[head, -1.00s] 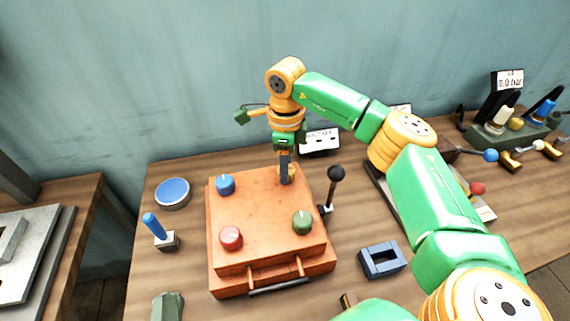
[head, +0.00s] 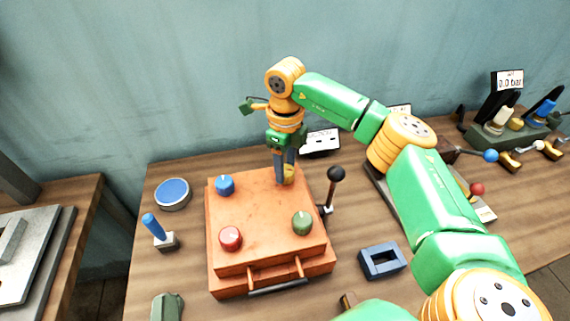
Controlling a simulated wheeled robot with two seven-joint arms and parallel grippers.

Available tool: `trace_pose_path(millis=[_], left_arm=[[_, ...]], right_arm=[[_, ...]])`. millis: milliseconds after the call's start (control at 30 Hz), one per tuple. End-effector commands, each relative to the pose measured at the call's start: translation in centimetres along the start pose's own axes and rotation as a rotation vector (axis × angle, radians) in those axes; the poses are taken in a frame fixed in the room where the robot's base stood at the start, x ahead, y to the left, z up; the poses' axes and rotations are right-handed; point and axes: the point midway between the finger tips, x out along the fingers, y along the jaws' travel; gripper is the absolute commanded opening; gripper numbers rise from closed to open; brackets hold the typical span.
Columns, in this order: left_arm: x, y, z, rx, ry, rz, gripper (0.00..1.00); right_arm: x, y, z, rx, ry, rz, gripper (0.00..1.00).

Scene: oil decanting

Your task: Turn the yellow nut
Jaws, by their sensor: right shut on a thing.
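The yellow nut (head: 289,174) sits at the back right corner of the orange box's top (head: 262,208). My right gripper (head: 285,176) points straight down over it, its fingers closed on the nut. The fingers hide part of the nut. A blue knob (head: 225,185), a red knob (head: 231,238) and a green knob (head: 302,223) stand at the other corners of the box top.
A black-knobbed lever (head: 336,174) stands close to the box's right side. A blue square frame (head: 382,261), a round blue-topped tin (head: 173,194) and a blue-handled switch (head: 154,227) lie around the box. A sign (head: 321,142) stands behind it.

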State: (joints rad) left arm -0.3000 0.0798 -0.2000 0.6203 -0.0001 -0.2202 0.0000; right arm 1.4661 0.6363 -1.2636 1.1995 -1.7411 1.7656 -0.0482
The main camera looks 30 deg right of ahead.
Motion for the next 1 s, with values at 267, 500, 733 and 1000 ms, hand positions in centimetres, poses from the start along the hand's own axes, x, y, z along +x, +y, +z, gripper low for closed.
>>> trace_pose_path(millis=[267, 500, 733, 1000], left_arm=[[0.0, 0.0, 0.0, 0.0, 0.0, 0.0, 0.81], [0.0, 0.0, 0.0, 0.0, 0.0, 0.0, 0.81], [0.8, 0.0, 0.1, 0.0, 0.0, 0.0, 0.81], [1.4, 0.0, 0.1, 0.0, 0.0, 0.0, 0.81]], right_arm=[[0.0, 0.0, 0.0, 0.002, 0.001, 0.0, 0.65], [0.0, 0.0, 0.0, 0.0, 0.001, 0.0, 0.81], [-1.6, -0.1, 0.1, 0.001, -0.005, -0.003, 0.81], [-6.7, -0.1, 0.0, 0.002, -0.001, -0.001, 0.81]])
